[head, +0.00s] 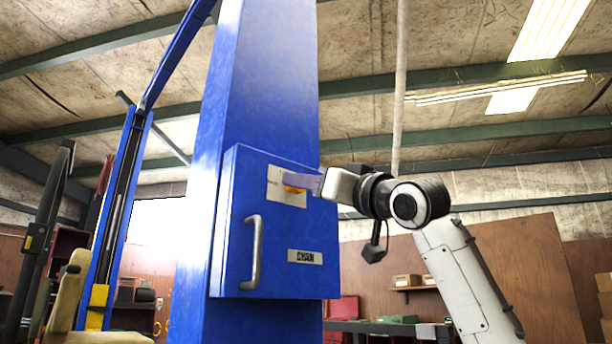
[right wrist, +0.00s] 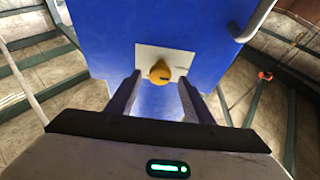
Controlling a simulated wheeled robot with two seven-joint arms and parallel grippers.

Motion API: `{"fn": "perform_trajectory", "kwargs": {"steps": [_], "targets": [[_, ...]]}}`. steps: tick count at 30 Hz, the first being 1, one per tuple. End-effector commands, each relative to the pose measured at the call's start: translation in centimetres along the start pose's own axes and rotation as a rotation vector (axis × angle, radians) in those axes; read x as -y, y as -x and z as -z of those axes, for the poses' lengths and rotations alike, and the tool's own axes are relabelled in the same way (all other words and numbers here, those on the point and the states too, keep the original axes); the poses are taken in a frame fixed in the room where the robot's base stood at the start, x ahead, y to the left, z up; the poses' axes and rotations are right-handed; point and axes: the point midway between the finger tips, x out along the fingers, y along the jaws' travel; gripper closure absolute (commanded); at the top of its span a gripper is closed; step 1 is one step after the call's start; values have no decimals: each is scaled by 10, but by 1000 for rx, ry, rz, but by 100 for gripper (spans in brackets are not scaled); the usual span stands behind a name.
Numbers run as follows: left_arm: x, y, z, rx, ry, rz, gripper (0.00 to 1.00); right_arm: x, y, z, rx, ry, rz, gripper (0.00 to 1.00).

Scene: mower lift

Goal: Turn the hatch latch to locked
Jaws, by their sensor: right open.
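The blue hatch (head: 282,225) is on a blue column, and its door looks shut. Its latch is a yellow-orange knob (head: 291,189) on a pale plate (head: 288,200) near the top of the door. My right gripper (head: 304,182) reaches in from the right and covers part of the knob and plate. In the right wrist view the knob (right wrist: 160,71) has a dark mark and sits between the open fingertips (right wrist: 160,79), with gaps at both sides. The plate's markings are too small to read. My left gripper is out of view.
A grey bar handle (head: 252,252) stands out from the door, left of and below the knob. A small label plate (head: 305,257) is on the lower right of the door. A blue lift post (head: 122,215) stands left. Shelves and a bench (head: 390,328) are behind.

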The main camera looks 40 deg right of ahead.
Motion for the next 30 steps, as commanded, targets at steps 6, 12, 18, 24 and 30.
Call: {"fn": "perform_trajectory", "kwargs": {"steps": [6, 12, 18, 24, 30], "targets": [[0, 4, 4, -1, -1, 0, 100, 0, -11, 0, -1, 0, -1, 53], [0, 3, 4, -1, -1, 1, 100, 0, -11, 0, -1, 0, -1, 53], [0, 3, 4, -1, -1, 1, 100, 0, -11, 0, -1, 0, -1, 85], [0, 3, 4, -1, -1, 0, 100, 0, -11, 0, -1, -4, -2, 93], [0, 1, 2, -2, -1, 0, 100, 1, -11, -2, 0, -47, -19, 93]]}}
